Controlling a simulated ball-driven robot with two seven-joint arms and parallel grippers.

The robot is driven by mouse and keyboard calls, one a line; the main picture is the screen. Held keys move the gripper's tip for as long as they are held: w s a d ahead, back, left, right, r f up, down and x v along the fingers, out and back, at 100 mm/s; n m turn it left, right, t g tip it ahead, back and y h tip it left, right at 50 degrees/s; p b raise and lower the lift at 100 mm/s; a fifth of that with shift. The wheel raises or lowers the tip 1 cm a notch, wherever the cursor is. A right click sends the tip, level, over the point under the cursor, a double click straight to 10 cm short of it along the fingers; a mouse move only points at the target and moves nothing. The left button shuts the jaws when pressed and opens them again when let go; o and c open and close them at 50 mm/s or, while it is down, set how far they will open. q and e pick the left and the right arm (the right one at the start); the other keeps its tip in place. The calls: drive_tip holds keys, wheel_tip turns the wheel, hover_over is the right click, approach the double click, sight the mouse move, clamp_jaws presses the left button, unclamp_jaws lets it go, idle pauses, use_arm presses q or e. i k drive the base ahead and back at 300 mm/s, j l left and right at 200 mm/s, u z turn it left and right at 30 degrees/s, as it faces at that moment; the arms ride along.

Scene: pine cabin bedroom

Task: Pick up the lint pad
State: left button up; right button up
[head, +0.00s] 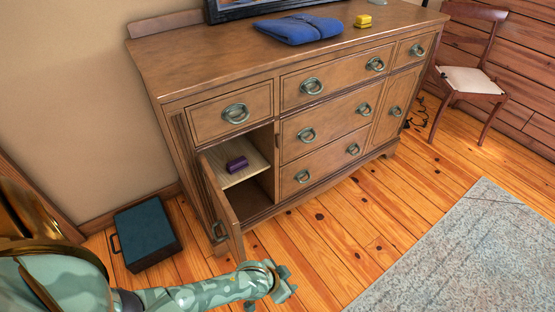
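A small purple block (237,164) lies on the pale shelf inside the dresser's open left compartment. I cannot tell for certain which of the two is the lint pad. My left gripper (284,284) is low in front of the dresser, to the right of the open door and apart from both blocks. Nothing shows held in it, and its finger gap is too small to read. My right gripper is out of view.
The wooden dresser (210,65) has its left door (222,205) swung open toward me. A folded blue cloth (300,28) lies on top. A dark teal case (147,232) is on the floor at left. A chair (471,78) stands at right, and a grey rug (470,255) lies in front. Bare floor separates rug and dresser.

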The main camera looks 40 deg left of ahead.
sight(234, 165)
drive_tip(key=i+l+z, duration=0.3)
drive_tip(key=i, duration=0.2)
drive_tip(key=i+z, duration=0.25)
drive_tip(key=i, duration=0.25)
drive_tip(key=i+u, duration=0.45)
drive_tip(key=i+l+u, duration=0.2)
drive_tip(key=i+u, duration=0.4)
drive_tip(key=u, duration=0.25)
drive_tip(key=i+u, duration=0.15)
drive_tip(key=u, duration=0.25)
drive_tip(key=i+u, duration=0.15)
drive_tip(key=u, duration=0.25)
drive_tip(key=i+u, duration=0.1)
drive_tip(key=u, duration=0.3)
drive_tip(key=i+u, duration=0.35)
drive_tip(key=i+l+u, duration=0.15)
drive_tip(key=u, duration=0.2)
drive_tip(key=i+l+u, duration=0.2)
drive_tip(key=u, duration=0.15)
drive_tip(key=i+l, duration=0.05)
